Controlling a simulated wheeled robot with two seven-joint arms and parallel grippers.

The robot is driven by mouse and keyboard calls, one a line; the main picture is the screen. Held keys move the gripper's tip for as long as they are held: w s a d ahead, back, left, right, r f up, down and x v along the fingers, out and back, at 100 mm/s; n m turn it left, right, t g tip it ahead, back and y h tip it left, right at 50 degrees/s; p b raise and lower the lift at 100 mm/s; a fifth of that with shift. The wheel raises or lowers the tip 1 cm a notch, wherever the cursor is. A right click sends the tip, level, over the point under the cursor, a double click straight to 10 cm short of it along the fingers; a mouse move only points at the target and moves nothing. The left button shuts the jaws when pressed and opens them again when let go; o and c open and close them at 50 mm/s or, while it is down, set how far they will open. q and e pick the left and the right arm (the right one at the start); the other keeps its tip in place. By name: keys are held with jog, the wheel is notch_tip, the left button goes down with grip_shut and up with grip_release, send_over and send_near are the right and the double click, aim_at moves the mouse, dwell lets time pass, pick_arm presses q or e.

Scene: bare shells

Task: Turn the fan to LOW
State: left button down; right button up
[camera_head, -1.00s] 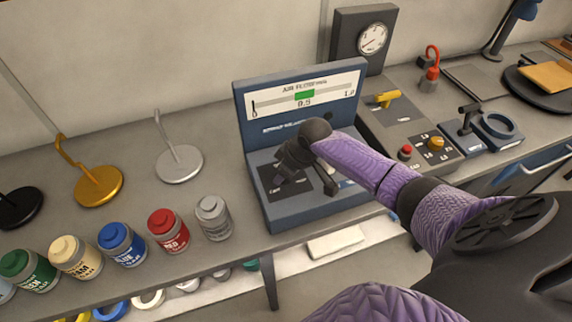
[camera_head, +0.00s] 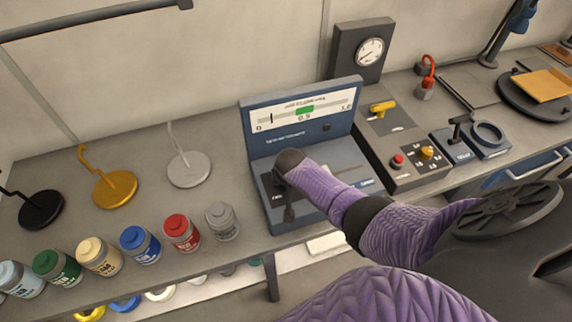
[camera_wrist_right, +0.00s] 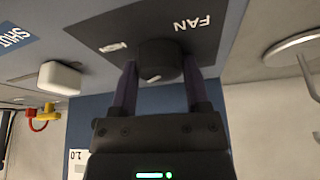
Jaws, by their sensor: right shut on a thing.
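The fan knob (camera_wrist_right: 158,62) is a dark round knob with a pale mark on its face. It sits on a dark plate lettered FAN (camera_wrist_right: 192,22); a smaller label beside it is too blurred to read. My right gripper (camera_wrist_right: 160,82) has a finger on each side of the knob and is shut on it. In the head view, the right gripper (camera_head: 284,190) is over the left part of the blue console (camera_head: 262,160), and my arm hides the knob. The console's upright display (camera_head: 300,112) shows a scale with a green band and a dark marker near the left end. My left gripper is out of view.
A grey control box (camera_head: 415,172) and a gauge (camera_head: 369,52) are to the right.

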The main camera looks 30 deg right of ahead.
jog(key=shift+m, duration=0.6)
jog(key=o, duration=1.3)
jog(key=p+v, duration=0.6)
jog(key=v, duration=0.4)
jog(key=shift+a, duration=0.15)
